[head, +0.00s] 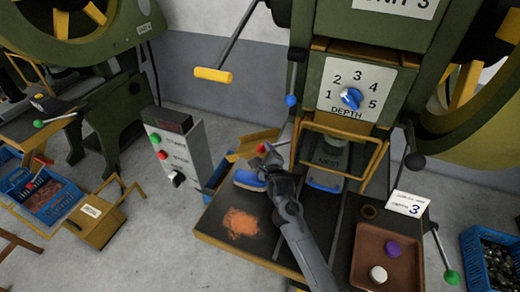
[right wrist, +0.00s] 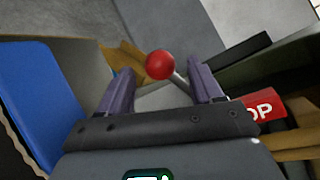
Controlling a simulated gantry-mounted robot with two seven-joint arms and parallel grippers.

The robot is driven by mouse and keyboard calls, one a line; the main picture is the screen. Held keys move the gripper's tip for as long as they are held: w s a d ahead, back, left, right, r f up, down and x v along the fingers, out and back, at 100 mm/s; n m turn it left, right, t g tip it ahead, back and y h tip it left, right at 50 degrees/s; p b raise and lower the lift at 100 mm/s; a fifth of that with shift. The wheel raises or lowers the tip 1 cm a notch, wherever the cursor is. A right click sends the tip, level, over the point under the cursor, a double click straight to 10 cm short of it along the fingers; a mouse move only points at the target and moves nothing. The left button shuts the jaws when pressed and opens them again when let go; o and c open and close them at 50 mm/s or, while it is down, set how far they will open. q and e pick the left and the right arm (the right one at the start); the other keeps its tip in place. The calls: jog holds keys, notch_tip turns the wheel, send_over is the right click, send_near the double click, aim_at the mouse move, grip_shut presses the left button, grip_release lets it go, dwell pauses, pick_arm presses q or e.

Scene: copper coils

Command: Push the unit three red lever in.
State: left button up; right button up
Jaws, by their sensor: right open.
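The red lever's ball knob (head: 261,148) is at the left of the unit three press, in front of the press frame in the head view. In the right wrist view the red ball (right wrist: 160,65) is on a thin metal rod, between my two purple fingers as seen from the camera. My right gripper (head: 264,160) is open, close behind the knob; whether a finger touches it I cannot tell. The fingers also show in the right wrist view (right wrist: 161,76), apart with the rod running behind them. My left gripper is not in view.
A blue-topped block (head: 249,180) is left of my gripper on the press table (head: 215,218). A lever with a blue ball (head: 291,100) stands above, and one with a green ball (head: 415,161) to the right. A brown tray (head: 362,270) holds purple and white knobs.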

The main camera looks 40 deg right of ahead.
jog(key=shift+b+x, duration=0.75)
jog(key=shift+x, duration=2.05)
jog(key=shift+s, duration=0.1)
jog(key=shift+c, duration=0.5)
grip_shut()
